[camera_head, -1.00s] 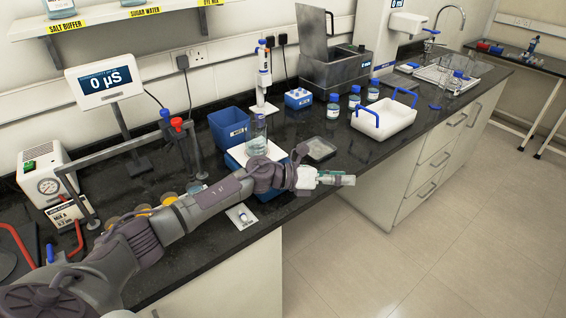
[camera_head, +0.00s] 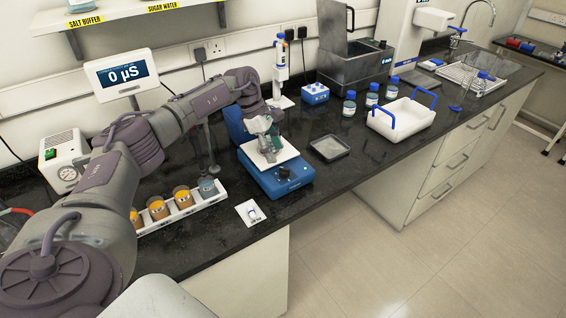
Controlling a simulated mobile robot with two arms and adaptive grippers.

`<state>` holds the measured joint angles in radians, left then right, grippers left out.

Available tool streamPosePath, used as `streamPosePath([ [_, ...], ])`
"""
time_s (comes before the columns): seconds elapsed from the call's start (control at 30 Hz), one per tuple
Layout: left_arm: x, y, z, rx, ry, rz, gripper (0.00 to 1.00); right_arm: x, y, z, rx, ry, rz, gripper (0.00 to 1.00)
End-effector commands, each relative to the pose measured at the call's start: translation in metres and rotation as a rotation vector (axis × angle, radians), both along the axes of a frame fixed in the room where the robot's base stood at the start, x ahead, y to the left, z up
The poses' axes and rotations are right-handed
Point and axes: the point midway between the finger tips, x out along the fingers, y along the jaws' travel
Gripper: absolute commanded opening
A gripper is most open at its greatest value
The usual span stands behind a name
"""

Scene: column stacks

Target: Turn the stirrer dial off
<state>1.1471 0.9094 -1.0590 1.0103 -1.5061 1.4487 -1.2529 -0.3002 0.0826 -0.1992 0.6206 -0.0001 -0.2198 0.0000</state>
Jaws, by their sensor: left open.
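The stirrer (camera_head: 292,183) is a blue box with a white top plate (camera_head: 289,151), standing on the black bench near its front edge. Its dial (camera_head: 284,172) is a small dark knob on the front face. My left arm reaches across from the left, and my left gripper (camera_head: 266,141) is open, pointing down over the plate, above and behind the dial and apart from it. The beaker on the plate is mostly hidden by the gripper; I cannot tell whether they touch. My right gripper is not in view.
A white rack (camera_head: 215,194) with several cups stands left of the stirrer, and a small white card (camera_head: 250,213) lies in front. A grey dish (camera_head: 330,148) lies to the right. A white tray (camera_head: 402,122) with blue handles is farther right. Bench between is clear.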

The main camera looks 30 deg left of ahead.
Motion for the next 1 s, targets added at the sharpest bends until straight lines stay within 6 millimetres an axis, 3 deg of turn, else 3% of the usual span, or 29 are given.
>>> streamPosePath([
  [0.33, 0.007, -0.022, -0.052, -0.002, 0.0, 0.0, 0.56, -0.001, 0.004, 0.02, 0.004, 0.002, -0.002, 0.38],
  [0.77, 0.008, -0.025, -0.062, -0.002, -0.002, -0.001, 0.56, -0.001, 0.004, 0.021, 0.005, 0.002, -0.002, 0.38],
  [1.0, 0.008, -0.025, -0.062, -0.002, -0.002, -0.001, 0.16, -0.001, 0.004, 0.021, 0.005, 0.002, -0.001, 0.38],
])
